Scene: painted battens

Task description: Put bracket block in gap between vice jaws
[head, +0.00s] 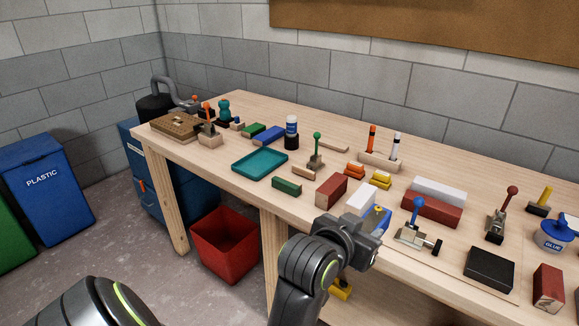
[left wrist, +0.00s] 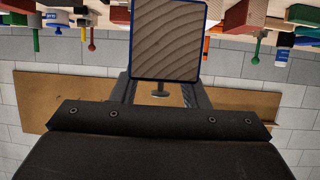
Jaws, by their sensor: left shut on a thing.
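My left gripper (head: 362,235) is over the front edge of the bench, shut on a blue-painted block (head: 375,219). In the left wrist view this block (left wrist: 168,40) shows a bare wood-grain face with blue edges, between the two fingers. I take it to be the bracket block; the gripper hides much of it in the head view. Just right of it stands a small metal device (head: 413,236) with a blue ball lever and a black handle. I cannot tell whether this is the vice, and no jaw gap shows clearly. My right gripper is not in view.
Close by are a white block (head: 361,200), a dark red block (head: 331,191) and a red-and-white pair (head: 432,207). A black box (head: 489,268) lies to the right. A teal tray (head: 260,163) is farther left. A red bin (head: 225,245) stands on the floor.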

